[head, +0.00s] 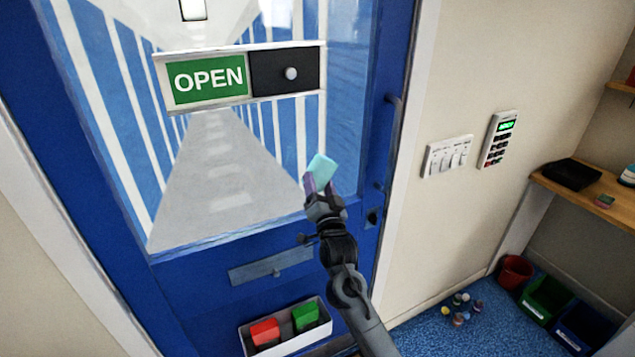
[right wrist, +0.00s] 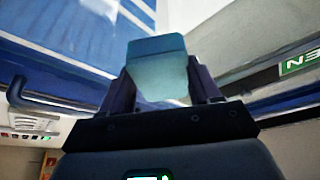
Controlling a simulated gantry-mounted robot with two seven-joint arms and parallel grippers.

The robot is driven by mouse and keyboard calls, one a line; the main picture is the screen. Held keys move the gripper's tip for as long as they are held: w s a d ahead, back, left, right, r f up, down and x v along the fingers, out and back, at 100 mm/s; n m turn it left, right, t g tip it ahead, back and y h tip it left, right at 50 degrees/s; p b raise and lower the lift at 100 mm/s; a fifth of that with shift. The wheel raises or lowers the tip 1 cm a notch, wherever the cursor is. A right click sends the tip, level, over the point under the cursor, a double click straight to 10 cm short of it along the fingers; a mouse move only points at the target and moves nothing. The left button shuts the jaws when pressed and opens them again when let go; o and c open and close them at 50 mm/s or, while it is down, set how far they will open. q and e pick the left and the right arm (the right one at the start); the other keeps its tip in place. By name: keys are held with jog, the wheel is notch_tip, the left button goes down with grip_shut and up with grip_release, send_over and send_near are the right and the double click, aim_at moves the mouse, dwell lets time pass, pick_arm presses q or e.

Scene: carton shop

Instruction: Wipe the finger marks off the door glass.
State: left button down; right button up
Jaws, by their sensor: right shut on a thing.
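The door glass (head: 225,150) is a large pane in the blue door, with blue and white stripes and a grey floor showing in it. I cannot make out distinct finger marks on it. My right gripper (head: 319,186) is shut on a light blue block-like pad (head: 321,168), at the lower right part of the glass. In the right wrist view the pad (right wrist: 157,62) sits upright between the two dark fingers. I cannot tell whether the pad touches the glass. My left gripper is not in view.
An OPEN sign (head: 208,79) with a dark knobbed slider (head: 285,72) crosses the upper glass. A white tray (head: 287,343) with a red and a green block is below. Switches (head: 447,156) and a keypad (head: 499,139) are on the right wall.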

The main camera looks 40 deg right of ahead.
jog(key=shift+s, duration=0.1)
jog(key=shift+s+a+p, duration=0.3)
jog(key=shift+s+p, duration=0.2)
jog(key=shift+s, duration=0.35)
jog(key=shift+s+a, duration=0.15)
jog(key=shift+s, duration=0.3)
jog(key=shift+f, duration=0.1)
